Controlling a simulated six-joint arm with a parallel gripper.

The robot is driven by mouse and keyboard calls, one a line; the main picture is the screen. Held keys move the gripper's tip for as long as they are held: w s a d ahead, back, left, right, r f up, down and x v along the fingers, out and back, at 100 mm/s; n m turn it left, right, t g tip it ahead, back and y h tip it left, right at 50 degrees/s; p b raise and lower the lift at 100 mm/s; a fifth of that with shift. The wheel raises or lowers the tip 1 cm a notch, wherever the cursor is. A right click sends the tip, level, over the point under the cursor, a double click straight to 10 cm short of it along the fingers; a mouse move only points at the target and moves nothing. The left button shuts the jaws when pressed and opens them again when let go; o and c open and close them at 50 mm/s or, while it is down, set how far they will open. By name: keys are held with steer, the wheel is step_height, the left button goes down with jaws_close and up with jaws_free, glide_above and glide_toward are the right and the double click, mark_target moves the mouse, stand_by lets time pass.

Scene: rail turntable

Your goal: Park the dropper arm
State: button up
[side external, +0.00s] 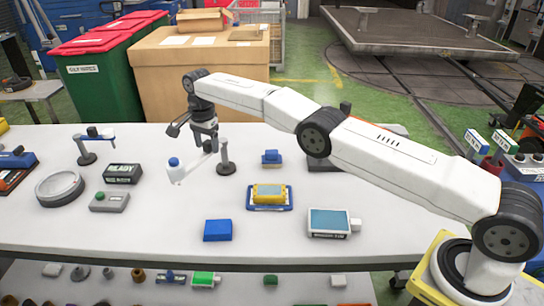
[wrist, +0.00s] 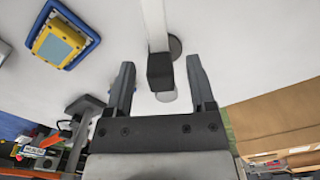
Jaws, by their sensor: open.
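The dropper arm (side external: 200,163) is a white bar on a dark post (side external: 225,155) with a round black base. A white bottle-like piece with a blue cap (side external: 174,164) is at its left end. My gripper (side external: 207,145) is over the bar, beside the post. In the wrist view, my gripper (wrist: 161,90) is open, with a black block (wrist: 160,71) on the white bar (wrist: 154,25) showing between its fingers. A gap shows on both sides of the block; I cannot tell how deep the fingers reach.
A similar small stand with a blue arm (side external: 97,137) is at the left. A round dish (side external: 60,188), READY box (side external: 122,173), green-button box (side external: 109,202), blue block (side external: 217,230), yellow device on a blue tray (side external: 269,193) and screen device (side external: 329,222) lie on the white table (side external: 160,240).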

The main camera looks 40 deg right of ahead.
steer(key=shift+s+d+n, duration=0.15)
steer(key=shift+s+n, duration=0.2)
steer(key=shift+n, duration=0.25)
steer(key=s+d+n, duration=0.4)
steer(key=d+n, duration=0.2)
steer(key=n, duration=0.8)
step_height(320, 180, up, 8)
steer(key=s+d+f+t, duration=0.1)
steer(key=s+f, duration=0.1)
steer(key=s, duration=1)
steer(key=s+d+f+t, duration=0.1)
steer(key=s+f, duration=0.2)
steer(key=s, duration=1)
stand_by(1.7)
steer(key=shift+d, duration=0.1)
